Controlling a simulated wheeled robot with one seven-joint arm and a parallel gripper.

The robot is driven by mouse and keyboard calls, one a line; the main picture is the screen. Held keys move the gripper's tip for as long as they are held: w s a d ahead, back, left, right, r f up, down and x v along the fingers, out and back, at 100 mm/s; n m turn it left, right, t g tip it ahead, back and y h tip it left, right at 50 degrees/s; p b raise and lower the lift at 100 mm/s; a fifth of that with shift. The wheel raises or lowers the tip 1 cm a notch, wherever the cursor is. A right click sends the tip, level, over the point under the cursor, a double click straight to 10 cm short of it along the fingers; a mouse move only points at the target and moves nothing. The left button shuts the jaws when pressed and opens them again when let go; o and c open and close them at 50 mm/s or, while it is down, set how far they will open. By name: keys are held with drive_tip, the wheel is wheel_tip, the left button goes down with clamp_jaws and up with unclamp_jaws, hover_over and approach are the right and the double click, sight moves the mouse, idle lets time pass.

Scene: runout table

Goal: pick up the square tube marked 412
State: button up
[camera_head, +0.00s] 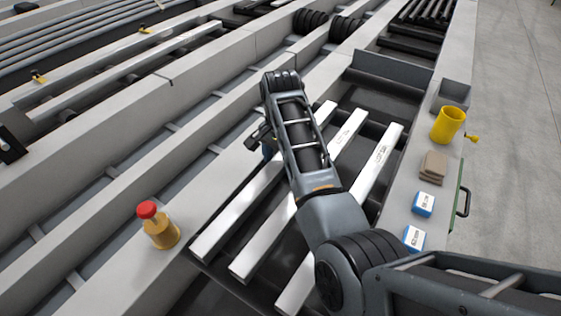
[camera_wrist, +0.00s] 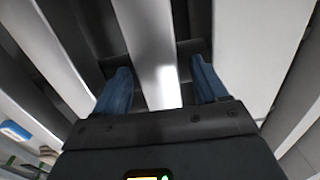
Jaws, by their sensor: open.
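Three pale square tubes lie side by side on the dark runout bed: a left tube (camera_head: 232,215), a middle tube (camera_head: 345,132) and a right tube (camera_head: 383,155). Dark markings show on the upper faces of the middle and right tubes, too small to read, so I cannot tell which is 412. My gripper (camera_head: 267,150) is partly hidden by my arm, above the left part of the bed. In the wrist view my open gripper (camera_wrist: 163,84) has its two blue fingers on either side of a shiny tube (camera_wrist: 150,40), apart from it. I see no marking there.
On the right ledge are a yellow cup (camera_head: 447,124), brown blocks (camera_head: 433,166) and two blue-and-white boxes (camera_head: 423,204). Dark rollers (camera_head: 310,21) lie at the back. My arm covers part of the tubes.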

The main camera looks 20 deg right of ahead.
drive_tip(key=shift+f, duration=0.2)
clamp_jaws()
idle(0.6)
